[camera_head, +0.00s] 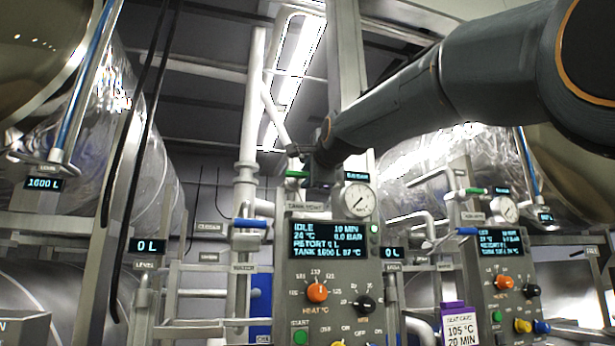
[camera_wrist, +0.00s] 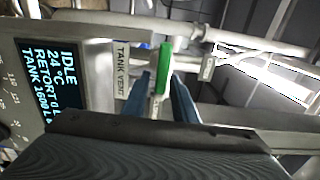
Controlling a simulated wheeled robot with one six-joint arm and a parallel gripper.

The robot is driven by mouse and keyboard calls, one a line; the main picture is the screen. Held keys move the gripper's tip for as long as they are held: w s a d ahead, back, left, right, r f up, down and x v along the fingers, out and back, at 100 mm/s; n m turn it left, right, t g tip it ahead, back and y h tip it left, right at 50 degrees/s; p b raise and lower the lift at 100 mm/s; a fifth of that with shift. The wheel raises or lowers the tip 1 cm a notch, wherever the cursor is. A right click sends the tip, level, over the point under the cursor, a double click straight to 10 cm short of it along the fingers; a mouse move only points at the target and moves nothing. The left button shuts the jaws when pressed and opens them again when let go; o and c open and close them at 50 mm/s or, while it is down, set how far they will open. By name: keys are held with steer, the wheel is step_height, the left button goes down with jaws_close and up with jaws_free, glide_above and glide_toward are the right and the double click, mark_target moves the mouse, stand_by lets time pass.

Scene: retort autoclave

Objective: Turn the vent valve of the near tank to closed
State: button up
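The near tank's vent valve has a green handle (camera_head: 297,174) above the "TANK VENT" label (camera_head: 304,207), by the near control panel (camera_head: 327,270). The handle lies about level in the head view. In the wrist view the green handle (camera_wrist: 165,68) stands upright in the picture beside the label (camera_wrist: 122,70). My gripper (camera_wrist: 160,82) is open, with one blue-grey finger on each side of the handle's lower part. A gap shows beside the handle; I cannot tell whether either finger touches it. In the head view my wrist hides part of the valve area and the fingers are not clear.
A round pressure gauge (camera_head: 358,200) sits just right of the valve. A blue-handled valve (camera_head: 250,223) is at its left. The panel has an orange knob (camera_head: 317,292) and a black knob (camera_head: 364,304). A second panel (camera_head: 503,265) stands at right. Pipes run behind.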

steer(key=shift+o, duration=0.3)
steer(key=b+v, duration=0.3)
steer(key=v, duration=0.4)
steer(key=shift+s, duration=0.4)
steer(key=shift+d, duration=0.1)
